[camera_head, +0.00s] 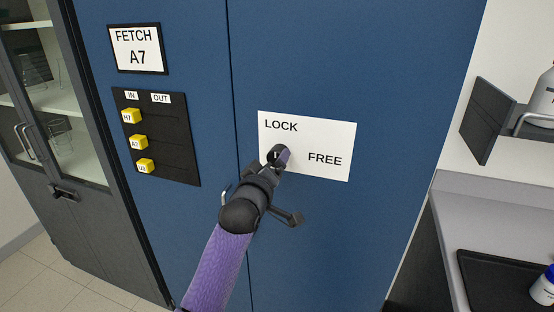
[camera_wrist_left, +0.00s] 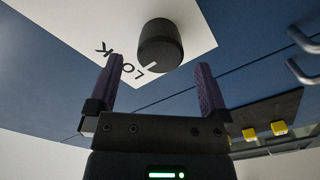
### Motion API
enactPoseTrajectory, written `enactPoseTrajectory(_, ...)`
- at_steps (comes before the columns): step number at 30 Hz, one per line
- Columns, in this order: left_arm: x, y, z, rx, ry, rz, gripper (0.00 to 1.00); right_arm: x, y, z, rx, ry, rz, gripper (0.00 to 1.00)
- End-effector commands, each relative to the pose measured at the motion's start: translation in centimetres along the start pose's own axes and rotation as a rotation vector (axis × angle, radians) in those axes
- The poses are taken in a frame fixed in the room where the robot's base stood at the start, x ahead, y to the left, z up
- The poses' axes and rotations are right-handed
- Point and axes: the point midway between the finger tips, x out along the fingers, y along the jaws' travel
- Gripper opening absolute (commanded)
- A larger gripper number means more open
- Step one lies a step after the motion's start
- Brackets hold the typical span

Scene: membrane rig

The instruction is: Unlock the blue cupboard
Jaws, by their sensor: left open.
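The blue cupboard (camera_head: 345,60) fills the middle of the head view, with a vertical seam between its doors. A white plate (camera_head: 330,133) on the right door reads LOCK at upper left and FREE at lower right. In the left wrist view a dark round knob (camera_wrist_left: 160,45) stands on this plate, with a small white mark at its edge towards the word LOCK. My left gripper (camera_wrist_left: 160,80) is open, its two purple fingers apart and the knob ahead of the gap between them. In the head view my left gripper (camera_head: 280,156) largely hides the knob.
Left of the seam are a FETCH A7 sign (camera_head: 137,48) and a black IN/OUT panel (camera_head: 160,165) with yellow tabs. Metal handles (camera_wrist_left: 302,72) show in the wrist view. A glass-fronted cabinet (camera_head: 50,90) stands left; a counter (camera_head: 490,205) and wall shelf (camera_head: 485,120) are right.

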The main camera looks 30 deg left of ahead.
Motion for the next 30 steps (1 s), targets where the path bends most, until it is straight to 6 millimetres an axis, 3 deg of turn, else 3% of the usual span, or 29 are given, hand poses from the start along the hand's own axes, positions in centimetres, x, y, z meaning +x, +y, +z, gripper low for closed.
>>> enactPoseTrajectory(6, 3.2, -0.1, 0.1, 0.002, -0.001, 0.000, 1.00, 0.6, -0.1, 0.0, -0.001, 0.000, -0.001, 0.59)
enactPoseTrajectory(17, 3.8, 0.0, 0.1, 0.002, -0.002, 0.000, 1.00, 0.6, -0.1, 0.1, -0.001, -0.001, 0.000, 0.59)
enactPoseTrajectory(30, 3.8, -0.1, 0.1, 0.002, -0.003, -0.001, 0.08, 0.6, 0.1, 0.1, -0.002, -0.003, 0.001, 0.59)
